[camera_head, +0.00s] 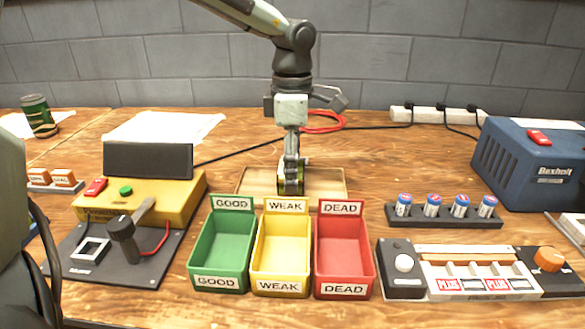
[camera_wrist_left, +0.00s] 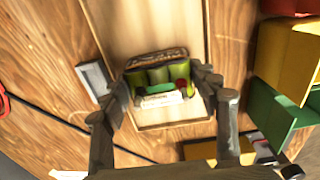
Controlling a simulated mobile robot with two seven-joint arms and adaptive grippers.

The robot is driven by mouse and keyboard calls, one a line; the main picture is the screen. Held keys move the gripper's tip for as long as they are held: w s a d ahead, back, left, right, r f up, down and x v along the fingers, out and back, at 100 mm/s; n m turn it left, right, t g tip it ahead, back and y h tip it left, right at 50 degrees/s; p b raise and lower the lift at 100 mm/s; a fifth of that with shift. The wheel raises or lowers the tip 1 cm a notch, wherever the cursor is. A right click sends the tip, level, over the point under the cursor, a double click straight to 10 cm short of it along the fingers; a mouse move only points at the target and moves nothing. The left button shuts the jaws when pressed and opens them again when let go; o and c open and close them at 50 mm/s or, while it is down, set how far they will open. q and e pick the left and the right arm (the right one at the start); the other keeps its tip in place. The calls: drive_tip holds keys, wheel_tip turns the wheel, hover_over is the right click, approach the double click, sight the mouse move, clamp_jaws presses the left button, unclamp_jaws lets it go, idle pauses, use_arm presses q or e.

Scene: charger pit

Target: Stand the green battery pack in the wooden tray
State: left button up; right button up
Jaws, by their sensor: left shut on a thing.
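My left gripper (camera_head: 291,175) comes down from above at the middle of the table. It is shut on the green battery pack (camera_head: 291,188), which shows as a small dark green shape between the fingers. In the left wrist view the pack (camera_wrist_left: 160,76) has green cells side by side and a pale label, with a finger on either side. The wooden tray (camera_head: 331,183) lies behind the bins. The pack is within its outline, and the tray's bare wood (camera_wrist_left: 140,25) surrounds it in the wrist view. I cannot tell whether the pack touches the tray floor. My right gripper is not in view.
Green (camera_head: 220,254), yellow (camera_head: 281,256) and red (camera_head: 343,257) bins stand in front of the tray. A yellow tester (camera_head: 180,205) is at left. A rack of cells (camera_head: 445,216) and a blue charger (camera_head: 520,165) are at right. A red cable (camera_head: 330,118) lies behind.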

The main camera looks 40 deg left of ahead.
use_arm(q)
drive_tip(key=o, duration=1.8)
drive_tip(key=shift+r, duration=0.1)
drive_tip(key=shift+r+p, duration=1.85)
drive_tip(key=shift+r, duration=1.6)
